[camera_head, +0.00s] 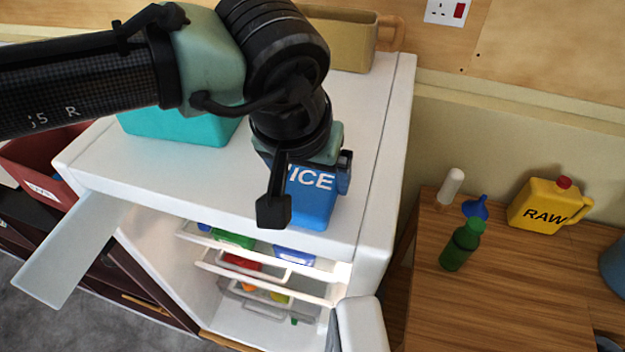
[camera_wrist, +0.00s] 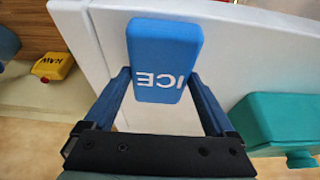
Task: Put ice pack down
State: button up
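The blue ice pack (camera_head: 312,203), marked ICE in white, is at the front of the white fridge's top (camera_head: 230,190). My gripper (camera_head: 310,190) reaches down over it with one finger on each side. In the wrist view the ice pack (camera_wrist: 165,45) lies between the two blue fingers (camera_wrist: 161,80), whose tips meet its sides, so the gripper looks shut on it. I cannot tell whether the pack's underside touches the fridge top.
A teal container (camera_head: 180,125) and a tan box (camera_head: 345,45) stand on the fridge top. The fridge is open below, with stocked shelves (camera_head: 265,262). A wooden table (camera_head: 480,300) at right holds a yellow RAW jug (camera_head: 540,205) and a green bottle (camera_head: 460,246).

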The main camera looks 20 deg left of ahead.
aim_at(311, 181)
jog(key=c, duration=0.8)
notch_tip(311, 181, up, 10)
jog(key=shift+f+b, duration=0.2)
jog(key=shift+b, duration=0.4)
jog(key=shift+a+r, duration=0.1)
jog(key=shift+r, duration=0.15)
